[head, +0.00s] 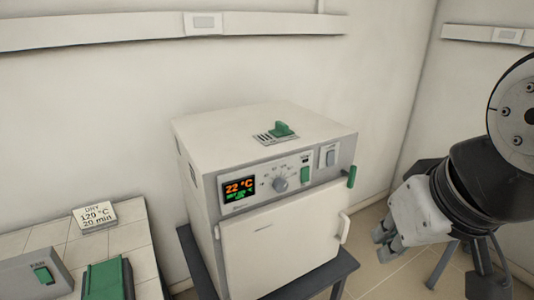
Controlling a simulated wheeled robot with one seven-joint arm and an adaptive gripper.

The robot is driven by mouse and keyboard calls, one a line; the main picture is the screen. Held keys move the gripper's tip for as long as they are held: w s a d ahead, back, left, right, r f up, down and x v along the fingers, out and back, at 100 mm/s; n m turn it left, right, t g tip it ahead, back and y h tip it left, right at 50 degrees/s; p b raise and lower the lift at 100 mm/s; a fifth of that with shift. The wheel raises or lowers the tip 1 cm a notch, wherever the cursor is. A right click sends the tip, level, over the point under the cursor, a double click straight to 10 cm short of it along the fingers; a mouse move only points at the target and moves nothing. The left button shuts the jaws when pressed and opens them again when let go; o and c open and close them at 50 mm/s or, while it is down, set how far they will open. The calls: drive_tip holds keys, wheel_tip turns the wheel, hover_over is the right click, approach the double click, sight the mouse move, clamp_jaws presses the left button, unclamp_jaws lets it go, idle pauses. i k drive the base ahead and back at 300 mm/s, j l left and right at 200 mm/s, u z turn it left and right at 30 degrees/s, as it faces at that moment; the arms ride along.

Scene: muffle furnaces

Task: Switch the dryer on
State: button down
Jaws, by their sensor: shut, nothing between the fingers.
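The dryer (265,200) is a white box oven in the middle of the head view. Its panel has a lit display (239,189) reading 22 °C in orange over a small green line, a round grey dial (280,184), a green switch (305,174) and a grey rocker switch (330,157). I cannot tell the switches' positions. The door (280,235) below looks closed, with a pale handle (344,228) at its right. My gripper (384,243) is shut and empty, to the right of the dryer and apart from it.
The dryer stands on a dark grey stand (335,272). A green lever (351,177) sticks out at its right front, and a green vent knob (281,129) sits on top. A tiled bench (130,238) at left holds a card (95,216) reading "DRY 120 °C 20 min".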

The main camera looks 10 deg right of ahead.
sight(305, 176)
drive_tip(key=k+j, duration=0.2)
drive_tip(key=k+j+u, duration=0.1)
drive_tip(key=k+j, duration=0.15)
drive_tip(key=j, duration=0.2)
drive_tip(key=k+j, duration=0.2)
drive_tip(key=j, duration=0.1)
